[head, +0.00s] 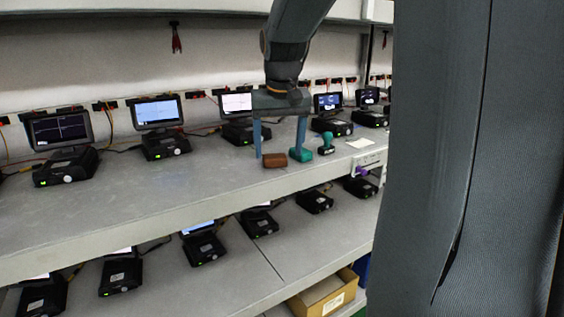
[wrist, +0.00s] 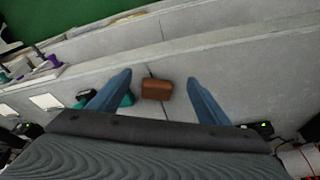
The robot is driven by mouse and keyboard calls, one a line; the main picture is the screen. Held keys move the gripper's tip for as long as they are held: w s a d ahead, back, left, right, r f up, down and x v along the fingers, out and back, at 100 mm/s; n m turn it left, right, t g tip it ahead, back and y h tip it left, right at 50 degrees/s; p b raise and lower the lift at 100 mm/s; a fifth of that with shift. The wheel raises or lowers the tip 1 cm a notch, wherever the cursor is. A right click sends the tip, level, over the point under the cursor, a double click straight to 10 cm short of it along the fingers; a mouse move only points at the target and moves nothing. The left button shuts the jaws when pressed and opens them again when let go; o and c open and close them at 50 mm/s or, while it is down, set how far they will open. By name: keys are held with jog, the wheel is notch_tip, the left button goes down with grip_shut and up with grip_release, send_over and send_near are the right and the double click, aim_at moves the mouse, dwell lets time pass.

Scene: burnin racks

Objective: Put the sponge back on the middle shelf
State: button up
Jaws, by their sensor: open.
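A small brown block (head: 275,160), which looks like the sponge, lies on the shelf (head: 190,191) near its front edge. My gripper (head: 279,149) points down over it with its fingers spread. In the wrist view the brown block (wrist: 157,89) shows between the two fingers of my open gripper (wrist: 158,77), apart from both. A teal block (head: 301,155) lies just right of the brown one. In the wrist view this teal block (wrist: 127,99) is partly hidden by the left finger. Nothing is held.
A teal-handled stamp (head: 326,143) stands right of the teal block. Black devices with screens (head: 158,114) line the back of this shelf. A lower shelf (head: 275,245) carries more devices. A cardboard box (head: 326,296) is at the bottom. The shelf front at left is clear.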

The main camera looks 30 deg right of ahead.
jog(key=s+a+b, duration=0.2)
jog(key=s, duration=0.4)
jog(key=s+a+f+n, duration=0.1)
jog(key=s+a+f, duration=0.2)
jog(key=f, duration=0.4)
jog(key=s+a+f+n+g, duration=0.1)
jog(key=s+a+f, duration=0.2)
jog(key=a+f, duration=0.2)
jog(key=s+a+f+n+g+y, duration=0.1)
jog(key=s+a+f+n, duration=0.1)
jog(key=f, duration=0.7)
jog(key=s+a, duration=0.1)
jog(key=a, duration=0.1)
jog(key=shift+s+a+f, duration=0.3)
jog(key=shift+s+f, duration=0.05)
